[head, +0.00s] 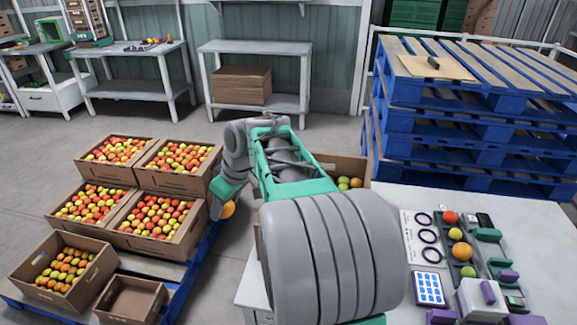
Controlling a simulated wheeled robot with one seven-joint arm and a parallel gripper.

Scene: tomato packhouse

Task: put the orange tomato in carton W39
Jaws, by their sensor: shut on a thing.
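My arm hides part of the grip. Carton W39 cannot be told apart, as no label is readable. On the pallet are several cartons heaped with mixed tomatoes, a partly filled carton (22,283) at the front left and a small empty-looking carton (130,318) beside it.
A white table (400,194) at the right holds a row of tomatoes (462,251), dark rings (429,237) and a blue-and-white tray (429,289). Another carton (340,164) stands behind my arm. Stacked blue pallets (420,130) are at the back right. Grey floor is clear behind the cartons.

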